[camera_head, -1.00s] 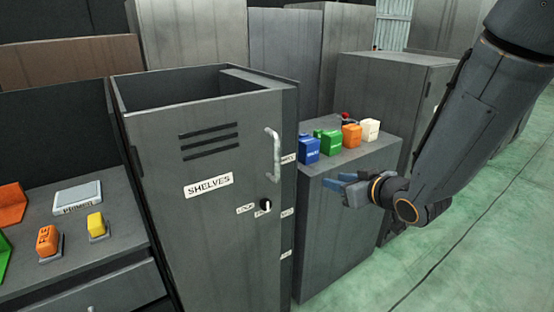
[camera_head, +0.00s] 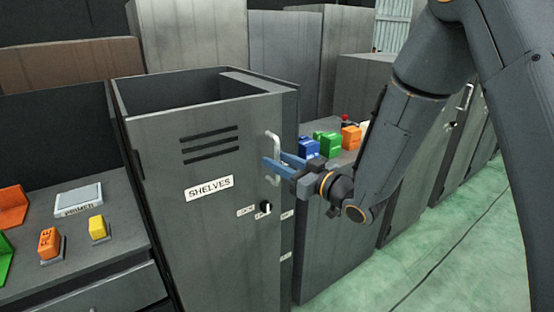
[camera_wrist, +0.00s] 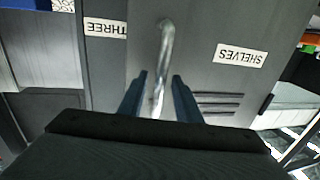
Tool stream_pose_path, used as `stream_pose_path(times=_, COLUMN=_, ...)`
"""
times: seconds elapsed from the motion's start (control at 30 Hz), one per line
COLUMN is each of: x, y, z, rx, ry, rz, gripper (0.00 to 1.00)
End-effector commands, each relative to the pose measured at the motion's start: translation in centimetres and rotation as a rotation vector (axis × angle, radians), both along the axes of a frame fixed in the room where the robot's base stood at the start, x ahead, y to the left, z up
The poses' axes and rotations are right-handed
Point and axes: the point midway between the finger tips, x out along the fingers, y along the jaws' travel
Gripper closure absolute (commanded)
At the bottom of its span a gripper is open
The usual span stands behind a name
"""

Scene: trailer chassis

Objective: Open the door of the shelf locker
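The grey shelf locker's door (camera_head: 215,240) carries a SHELVES label (camera_head: 209,188), dark vent slots and a pale vertical bar handle (camera_head: 274,147) near its right edge. The door looks shut. A small knob (camera_head: 265,207) beside a LOCK label sits below the handle. My gripper (camera_head: 271,171) is at the handle's lower part, fingers pointing left. In the wrist view, upside down, the handle (camera_wrist: 166,45) runs between the two blue fingers of my open gripper (camera_wrist: 160,85), with gaps on both sides. Contact cannot be told.
A low cabinet (camera_head: 325,240) to the right bears blue, green and orange blocks, partly behind my arm. A workbench (camera_head: 105,245) on the left holds a PRIMER box (camera_head: 78,199) and orange and yellow items.

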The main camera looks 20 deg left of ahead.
Motion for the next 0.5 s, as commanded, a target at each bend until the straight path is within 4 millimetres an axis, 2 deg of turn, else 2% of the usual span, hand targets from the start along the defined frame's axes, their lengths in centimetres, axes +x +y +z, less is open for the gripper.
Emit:
stream_pose_path(times=0.37, x=0.34, y=0.61, z=-0.04, rx=-0.001, ry=0.000, rz=-0.001, gripper=0.69)
stream_pose_path(times=0.5, x=0.35, y=0.60, z=-0.03, rx=-0.001, ry=0.000, rz=-0.001, gripper=0.93)
